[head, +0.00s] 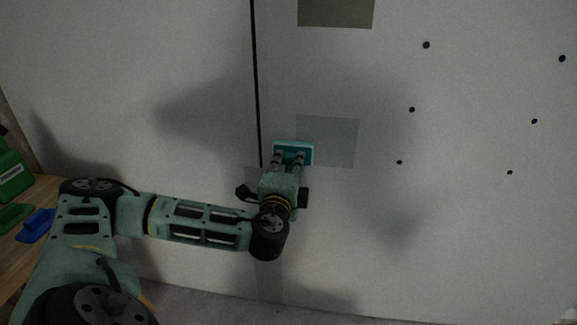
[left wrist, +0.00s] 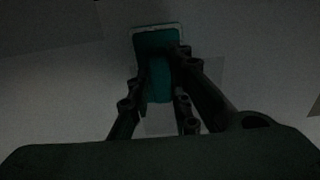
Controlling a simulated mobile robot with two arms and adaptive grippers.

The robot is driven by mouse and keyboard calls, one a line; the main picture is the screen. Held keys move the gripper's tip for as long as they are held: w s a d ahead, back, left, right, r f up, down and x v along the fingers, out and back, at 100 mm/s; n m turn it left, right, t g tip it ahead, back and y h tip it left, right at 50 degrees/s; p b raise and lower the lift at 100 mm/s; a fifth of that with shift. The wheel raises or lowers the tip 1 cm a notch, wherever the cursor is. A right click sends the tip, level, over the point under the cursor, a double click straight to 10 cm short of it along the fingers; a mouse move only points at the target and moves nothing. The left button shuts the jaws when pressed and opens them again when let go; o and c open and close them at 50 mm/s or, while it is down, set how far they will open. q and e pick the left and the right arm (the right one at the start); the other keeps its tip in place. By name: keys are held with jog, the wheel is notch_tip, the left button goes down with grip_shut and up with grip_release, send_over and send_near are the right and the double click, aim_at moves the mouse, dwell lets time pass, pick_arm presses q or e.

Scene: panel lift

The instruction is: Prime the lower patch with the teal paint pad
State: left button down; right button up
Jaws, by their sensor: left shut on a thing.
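The teal paint pad (head: 307,153) is in my left gripper (head: 291,160), whose fingers are shut on it. The pad also shows in the left wrist view (left wrist: 150,42), between the two dark fingers (left wrist: 160,100). It is at the lower left part of the lower patch (head: 335,140), a light grey rectangle on the white panel (head: 460,220). The pad and gripper cover part of the patch. I cannot tell whether the pad touches the wall. My right gripper is not in view.
A darker upper patch (head: 336,12) is at the top. A dark vertical seam (head: 256,80) runs left of the pad. Several black dots mark the panel's right. At the left edge, a wooden table (head: 42,195) holds a green box (head: 12,175) and a blue object (head: 36,226).

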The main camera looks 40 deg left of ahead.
aim_at(311, 157)
pick_arm(q)
jog(key=shift+w, duration=0.1)
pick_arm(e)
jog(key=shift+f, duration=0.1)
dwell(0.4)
pick_arm(q)
jog(key=shift+w+a, duration=0.25)
jog(key=shift+w, duration=0.05)
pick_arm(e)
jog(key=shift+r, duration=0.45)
pick_arm(q)
jog(key=shift+w+a, duration=0.2)
jog(key=shift+w, duration=0.1)
dwell(0.9)
